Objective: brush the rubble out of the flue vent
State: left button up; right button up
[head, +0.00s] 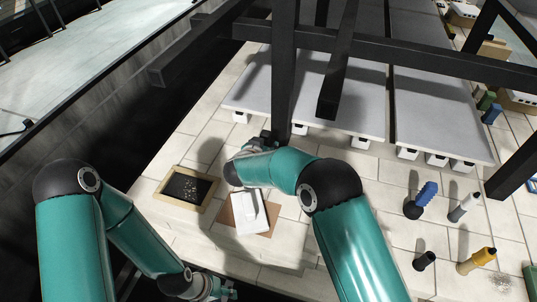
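A shallow wooden-framed opening (187,188) with a dark inside lies on the pale brick floor left of centre. Light specks of rubble (190,186) are scattered in it; it looks like the flue vent. A blue bristly brush-like tool (427,193) stands tilted in a dark holder at the right. My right gripper (262,142) is at the foot of a dark post, behind and right of the vent, partly hidden by its own wrist. My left gripper (222,292) is low at the bottom edge, in front of the vent and partly cut off. Neither gripper's fingers show clearly.
A white flat piece with a raised bar (247,214) lies on a brown board (268,228). Grey slabs (340,95) and dark beams (283,75) fill the back.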

aim_at(265, 133)
grip_shut()
jog(key=shift+r, duration=0.15)
jog(key=shift+w+r+p, duration=0.1)
jog(key=shift+r+p, duration=0.85)
jog(key=shift+p, duration=0.15)
jog(key=shift+r, duration=0.1)
jog(key=shift+r+p, duration=2.4)
jog(key=shift+p, duration=0.05)
